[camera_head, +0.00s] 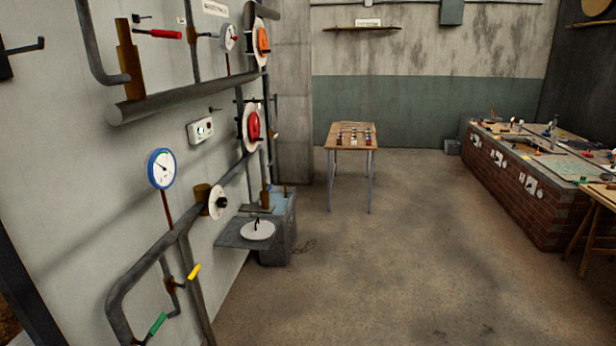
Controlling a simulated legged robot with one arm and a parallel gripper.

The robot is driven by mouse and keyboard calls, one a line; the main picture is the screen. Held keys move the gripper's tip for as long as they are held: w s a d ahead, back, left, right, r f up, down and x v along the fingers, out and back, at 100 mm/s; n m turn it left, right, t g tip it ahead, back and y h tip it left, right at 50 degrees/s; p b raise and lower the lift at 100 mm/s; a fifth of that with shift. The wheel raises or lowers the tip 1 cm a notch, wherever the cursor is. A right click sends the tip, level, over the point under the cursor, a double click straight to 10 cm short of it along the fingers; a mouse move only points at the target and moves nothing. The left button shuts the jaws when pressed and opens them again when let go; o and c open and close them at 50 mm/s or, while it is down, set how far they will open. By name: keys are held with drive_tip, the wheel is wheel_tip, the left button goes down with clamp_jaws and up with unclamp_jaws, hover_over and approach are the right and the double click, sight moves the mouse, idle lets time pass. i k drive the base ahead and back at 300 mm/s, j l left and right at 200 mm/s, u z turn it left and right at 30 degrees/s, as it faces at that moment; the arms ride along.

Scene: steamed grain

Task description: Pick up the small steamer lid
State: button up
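A round pale lid (256,231) with a dark upright handle lies on a flat grey shelf (236,241) by the left wall, low down. It looks like the small steamer lid, though it is small in the picture. The shelf adjoins a grey box-like block (279,243) on the floor. My gripper and arm are not in view.
Pipes (155,259) with valves and a blue gauge (161,168) run along the left wall in front of the shelf. A small wooden table (349,146) stands further back. A brick-sided counter (519,191) is on the right. The floor (390,270) between is clear.

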sight(257, 230)
drive_tip(key=i+l, duration=0.1)
drive_tip(key=i, duration=0.35)
drive_tip(key=i+l+u, duration=0.15)
drive_tip(key=i, duration=0.3)
drive_tip(key=i+l, duration=0.1)
drive_tip(key=i, duration=0.3)
drive_tip(key=i+l+u, duration=0.1)
drive_tip(key=i, duration=0.35)
drive_tip(key=i+j+u, duration=0.1)
drive_tip(key=i, duration=0.5)
drive_tip(key=i+j+u, duration=0.1)
drive_tip(key=i+j, duration=0.2)
drive_tip(key=i, duration=0.35)
drive_tip(key=i+j, duration=0.1)
drive_tip(key=i, duration=0.55)
drive_tip(key=i+j, duration=0.2)
drive_tip(key=i+z, duration=0.05)
drive_tip(key=i, duration=0.05)
